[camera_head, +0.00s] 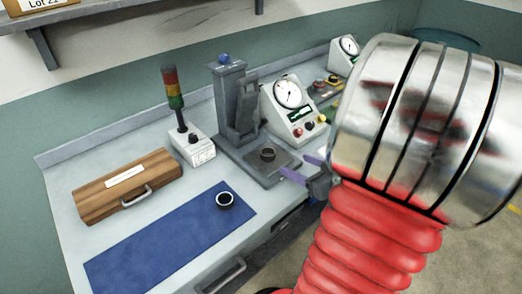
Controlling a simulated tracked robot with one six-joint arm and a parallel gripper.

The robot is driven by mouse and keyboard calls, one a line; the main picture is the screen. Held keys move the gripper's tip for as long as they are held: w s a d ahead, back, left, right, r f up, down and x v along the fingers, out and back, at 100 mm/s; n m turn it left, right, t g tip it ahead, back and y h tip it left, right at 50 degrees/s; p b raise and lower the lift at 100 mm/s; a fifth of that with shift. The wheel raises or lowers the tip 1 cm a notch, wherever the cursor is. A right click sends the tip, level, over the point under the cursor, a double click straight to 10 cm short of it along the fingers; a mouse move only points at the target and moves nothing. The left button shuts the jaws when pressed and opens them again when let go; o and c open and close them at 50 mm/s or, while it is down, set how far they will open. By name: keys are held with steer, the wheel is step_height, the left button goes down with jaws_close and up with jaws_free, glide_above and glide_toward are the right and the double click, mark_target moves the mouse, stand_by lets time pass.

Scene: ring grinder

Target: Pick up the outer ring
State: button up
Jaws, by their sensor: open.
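Another small dark ring-like part (268,155) sits on the plate of the grey press-like machine (238,110). I cannot tell from this view alone which of the two is the outer ring. My gripper (301,168) has purple fingers and is open, with nothing seen between them. It is just right of the machine's plate, apart from the ring on the mat. My large arm link hides part of the right side.
A wooden case (128,187) with a handle lies left on the bench (65,215). A signal tower (174,88) on a white box stands behind the mat. A dial gauge box (290,108) stands right of the machine.

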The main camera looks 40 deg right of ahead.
steer(key=shift+w, duration=0.1)
glide_toward(264, 151)
steer(key=shift+w+d+f, duration=0.2)
steer(key=shift+d+f, duration=0.05)
steer(key=shift+f, duration=0.1)
stand_by(0.6)
steer(key=shift+x, duration=2.6)
steer(key=shift+a, duration=0.2)
steer(key=shift+c, duration=0.5)
steer(key=shift+r, duration=0.1)
steer(key=c, duration=1.2)
